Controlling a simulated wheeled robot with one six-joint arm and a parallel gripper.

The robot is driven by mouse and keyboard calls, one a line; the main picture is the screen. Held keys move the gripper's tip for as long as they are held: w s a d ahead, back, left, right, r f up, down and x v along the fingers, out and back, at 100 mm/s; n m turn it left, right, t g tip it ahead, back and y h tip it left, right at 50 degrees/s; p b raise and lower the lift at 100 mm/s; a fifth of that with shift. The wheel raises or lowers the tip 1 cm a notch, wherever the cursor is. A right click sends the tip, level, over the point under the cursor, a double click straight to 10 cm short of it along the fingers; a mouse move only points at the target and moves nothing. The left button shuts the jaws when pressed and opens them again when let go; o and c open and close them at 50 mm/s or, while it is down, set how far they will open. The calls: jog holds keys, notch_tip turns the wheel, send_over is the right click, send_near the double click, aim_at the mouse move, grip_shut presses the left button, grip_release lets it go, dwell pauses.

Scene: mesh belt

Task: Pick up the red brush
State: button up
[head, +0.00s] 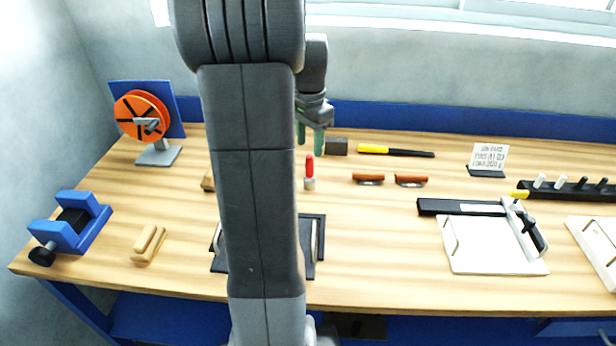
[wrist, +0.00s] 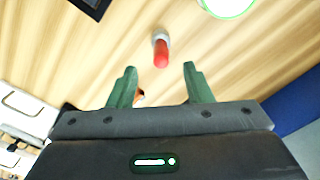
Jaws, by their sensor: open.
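The red brush (head: 310,168) stands upright on the wooden workbench, with a red handle above a pale grey base. It also shows in the wrist view (wrist: 161,54), ahead of the gap between my fingertips. My gripper (head: 311,140) has green fingers and is open and empty. In the head view it appears just above and behind the brush, apart from it. In the wrist view, my gripper (wrist: 160,68) has one finger on each side of the brush's line, and the brush lies beyond the tips.
Two brown-handled tools (head: 368,179) lie right of the brush. A dark block (head: 337,146) and a yellow-and-black tool (head: 395,151) lie behind. My arm hides part of a dark tray (head: 312,262) in front. The bench (head: 375,225) is clear right of the tray.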

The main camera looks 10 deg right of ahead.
aim_at(309, 177)
notch_tip(309, 177, down, 8)
jog(key=shift+w+f+p, duration=0.1)
jog(key=shift+f+p, duration=0.1)
jog(key=shift+p, duration=0.15)
grip_shut()
notch_tip(309, 177, up, 10)
jog(key=shift+r, duration=0.1)
dwell(0.7)
